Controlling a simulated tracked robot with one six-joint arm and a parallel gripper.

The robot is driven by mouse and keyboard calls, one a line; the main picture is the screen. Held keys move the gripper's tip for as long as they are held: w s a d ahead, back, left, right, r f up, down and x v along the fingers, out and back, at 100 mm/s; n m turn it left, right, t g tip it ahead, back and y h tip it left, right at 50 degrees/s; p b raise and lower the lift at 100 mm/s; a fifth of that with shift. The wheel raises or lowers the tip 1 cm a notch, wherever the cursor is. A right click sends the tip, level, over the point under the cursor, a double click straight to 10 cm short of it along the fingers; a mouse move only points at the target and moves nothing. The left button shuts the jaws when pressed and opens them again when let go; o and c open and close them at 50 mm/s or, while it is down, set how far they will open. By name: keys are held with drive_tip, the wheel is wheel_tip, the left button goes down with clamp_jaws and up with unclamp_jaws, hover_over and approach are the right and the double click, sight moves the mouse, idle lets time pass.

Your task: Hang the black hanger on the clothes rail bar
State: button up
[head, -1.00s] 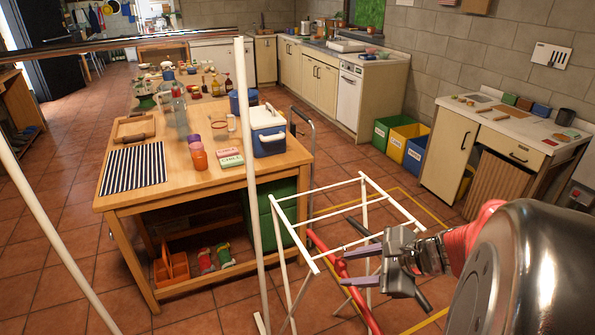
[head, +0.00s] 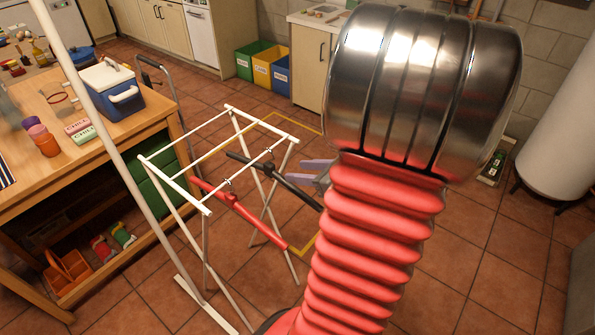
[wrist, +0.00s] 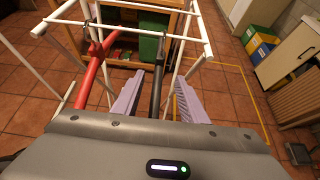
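The black hanger (head: 275,180) hangs on the white drying rack (head: 185,190), beside a red hanger (head: 240,215). My gripper (head: 312,172) is at the rack's right side, close to the black hanger, and partly hidden by my arm. In the wrist view its two pale purple fingers stand apart, with the black hanger (wrist: 157,80) showing in the gap between them. I cannot tell whether the hanger is within their reach. The red hanger (wrist: 92,70) is left of the fingers there. A white post (head: 100,120) of the clothes rail crosses the left; its bar is out of view.
A wooden table (head: 60,85) with a blue cooler (head: 112,90) stands left of the rack. Green, yellow and blue bins (head: 272,68) stand at the back. A white cylindrical tank (head: 565,140) is at the right.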

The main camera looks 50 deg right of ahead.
sight(273, 169)
drive_tip(key=shift+w, duration=0.1)
drive_tip(key=x, duration=1.3)
drive_tip(key=shift+w+a+f, duration=0.1)
drive_tip(key=shift+w+f, duration=0.1)
drive_tip(key=shift+w, duration=0.1)
drive_tip(key=shift+c, duration=0.4)
clamp_jaws()
